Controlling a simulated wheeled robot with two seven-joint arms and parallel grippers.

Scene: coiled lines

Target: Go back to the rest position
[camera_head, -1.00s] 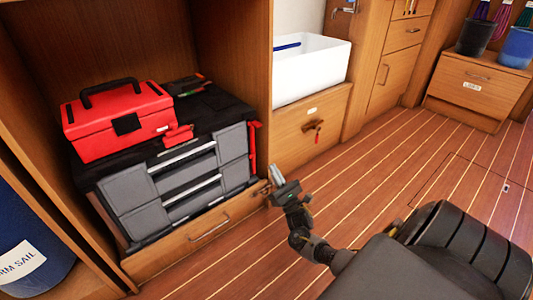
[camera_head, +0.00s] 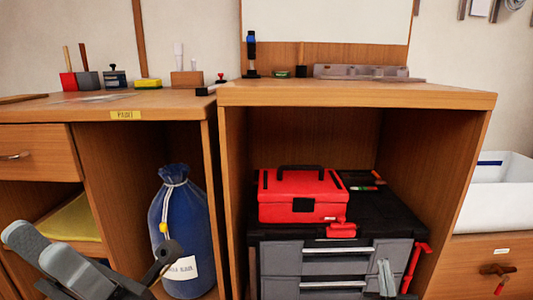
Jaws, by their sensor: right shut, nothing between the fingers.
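My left gripper (camera_head: 30,232) is large and close at the lower left, with its grey fingers side by side pointing up and to the left. Whether they meet cannot be told from this angle. My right gripper (camera_head: 384,268) is small in the picture, at the bottom right of centre, in front of the grey drawers of a black tool chest (camera_head: 335,262). It is shut and empty, fingers upward. Whether it touches the chest cannot be told. Most of both arms is out of view.
A red toolbox (camera_head: 300,196) sits on the chest inside a wooden cabinet (camera_head: 360,94). A blue bag (camera_head: 181,232) stands left of it, behind my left gripper. A workbench (camera_head: 160,103) with several tools is at left. A white basin (camera_head: 503,195) is at right.

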